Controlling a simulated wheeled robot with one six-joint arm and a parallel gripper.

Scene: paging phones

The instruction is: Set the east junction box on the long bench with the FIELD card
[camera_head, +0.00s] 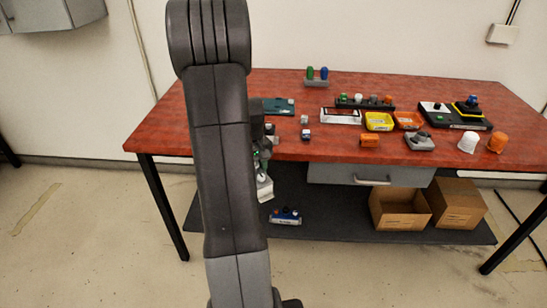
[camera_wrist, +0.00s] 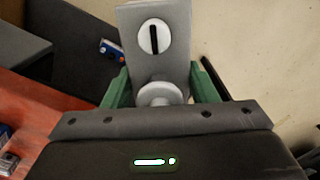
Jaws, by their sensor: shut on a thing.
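My gripper (camera_head: 262,160) is partly hidden behind my arm, in front of the bench's near edge. In the wrist view its green fingers (camera_wrist: 160,88) are shut on a grey box (camera_wrist: 130,50) with a white round dial crossed by a black bar. The held box also shows in the head view (camera_head: 265,190), below the bench top's height in the picture. The long bench (camera_head: 230,145) has a red-brown top. I cannot tell which junction box is the east one.
The bench top holds a teal mat (camera_head: 280,106), a black strip (camera_head: 365,103) with several knobs, a yellow tray (camera_head: 379,122), an orange block (camera_head: 370,140) and a grey device (camera_head: 419,142). A blue device (camera_head: 285,216) and cardboard boxes (camera_head: 400,213) stand on the shelf below.

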